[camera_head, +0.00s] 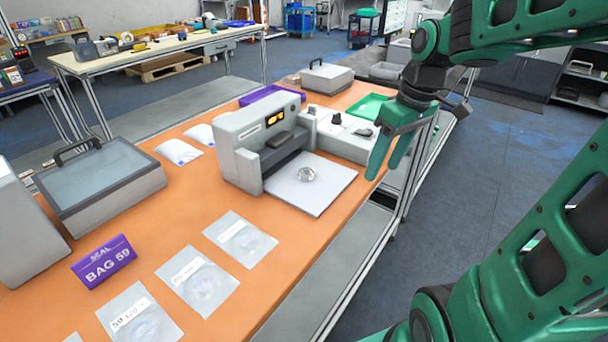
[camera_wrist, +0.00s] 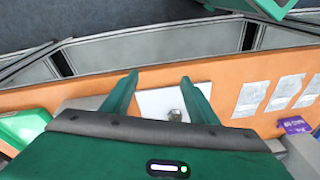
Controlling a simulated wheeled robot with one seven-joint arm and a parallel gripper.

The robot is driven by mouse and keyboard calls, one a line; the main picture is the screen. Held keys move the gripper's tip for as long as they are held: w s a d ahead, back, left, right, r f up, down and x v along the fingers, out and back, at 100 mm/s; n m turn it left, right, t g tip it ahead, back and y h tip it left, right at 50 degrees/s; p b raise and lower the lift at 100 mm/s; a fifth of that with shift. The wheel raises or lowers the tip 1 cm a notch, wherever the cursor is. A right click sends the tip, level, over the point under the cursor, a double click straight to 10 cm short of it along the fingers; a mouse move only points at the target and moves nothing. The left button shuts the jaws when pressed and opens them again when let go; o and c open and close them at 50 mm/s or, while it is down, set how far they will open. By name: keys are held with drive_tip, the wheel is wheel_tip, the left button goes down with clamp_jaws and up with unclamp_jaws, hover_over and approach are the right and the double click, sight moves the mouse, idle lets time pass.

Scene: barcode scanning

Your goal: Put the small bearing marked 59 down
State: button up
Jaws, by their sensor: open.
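A small silver ring-shaped bearing (camera_head: 306,174) lies on the flat white plate (camera_head: 325,192) in front of the grey scanning machine (camera_head: 240,150). I cannot read a mark on it. It also shows in the wrist view as a small grey ring (camera_wrist: 174,115) on the white plate (camera_wrist: 150,102), seen between my fingers. My gripper (camera_head: 385,155) is open and empty, with its green fingers above and to the right of the plate, apart from the bearing. In the wrist view the fingers (camera_wrist: 158,88) stand apart with nothing between their tips.
Several clear bags (camera_head: 197,281) lie at the front of the orange table (camera_head: 215,215). A green tray (camera_head: 370,108) is at the back right.

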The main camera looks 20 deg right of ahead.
sight(311, 172)
drive_tip(key=w+a+n+y, duration=0.1)
drive_tip(key=w+a+n, duration=0.2)
drive_tip(key=w, duration=0.1)
drive_tip(key=w+a+n+y, duration=0.1)
drive_tip(key=w+a+n, duration=0.2)
drive_tip(key=w, duration=0.1)
drive_tip(key=w+a+f+n, duration=0.1)
drive_tip(key=w+a+n, duration=0.2)
drive_tip(key=w, duration=0.1)
drive_tip(key=shift+w+a+f+n+y, duration=0.1)
drive_tip(key=shift+w+a+n+y, duration=0.1)
drive_tip(key=shift+w+n+y, duration=0.2)
drive_tip(key=shift+x, duration=3.25)
drive_tip(key=c, duration=1.3)
drive_tip(key=shift+o, duration=0.2)
